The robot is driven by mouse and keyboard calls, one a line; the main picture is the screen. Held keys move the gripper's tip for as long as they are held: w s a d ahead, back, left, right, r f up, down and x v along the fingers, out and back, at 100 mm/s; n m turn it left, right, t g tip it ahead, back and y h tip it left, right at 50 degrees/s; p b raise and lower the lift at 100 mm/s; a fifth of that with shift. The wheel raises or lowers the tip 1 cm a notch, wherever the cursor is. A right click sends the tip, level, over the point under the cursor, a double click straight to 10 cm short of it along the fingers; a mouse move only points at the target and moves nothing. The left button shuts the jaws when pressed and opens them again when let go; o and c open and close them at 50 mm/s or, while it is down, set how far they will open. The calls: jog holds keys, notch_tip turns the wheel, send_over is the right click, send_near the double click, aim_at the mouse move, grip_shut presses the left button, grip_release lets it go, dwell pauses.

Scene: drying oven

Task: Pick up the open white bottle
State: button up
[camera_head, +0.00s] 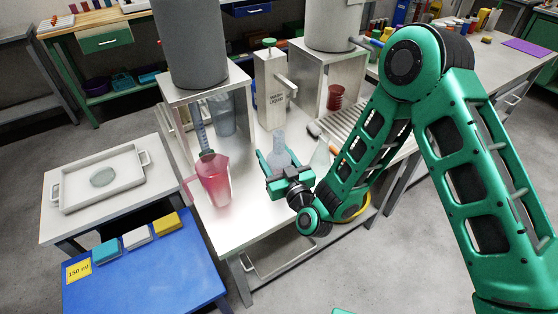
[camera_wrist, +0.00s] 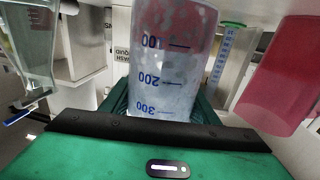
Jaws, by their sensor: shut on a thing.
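The white bottle (camera_head: 279,147) is translucent and stands upright on the light worktop, or just above it; I cannot tell which. My gripper (camera_head: 279,164) is around its body with a finger on each side. In the wrist view the bottle (camera_wrist: 172,55) fills the middle, with blue marks 100, 200 and 300 reading upside down. The green fingers of my gripper (camera_wrist: 163,108) show at both its sides, shut on it. The bottle's mouth is cut off in the wrist view and too small to judge in the head view.
A pink translucent jug (camera_head: 213,180) stands left of the bottle and a clear flask (camera_head: 320,158) close to its right. Grey cylinders on stands (camera_head: 192,45) rise at the back. The worktop's front (camera_head: 248,222) is clear.

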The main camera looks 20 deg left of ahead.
aim_at(277, 133)
notch_tip(277, 133, up, 7)
jog(key=shift+r, duration=0.1)
jog(key=shift+w+d+r, duration=0.1)
jog(key=shift+w+r, duration=0.05)
jog(key=shift+r, duration=2.2)
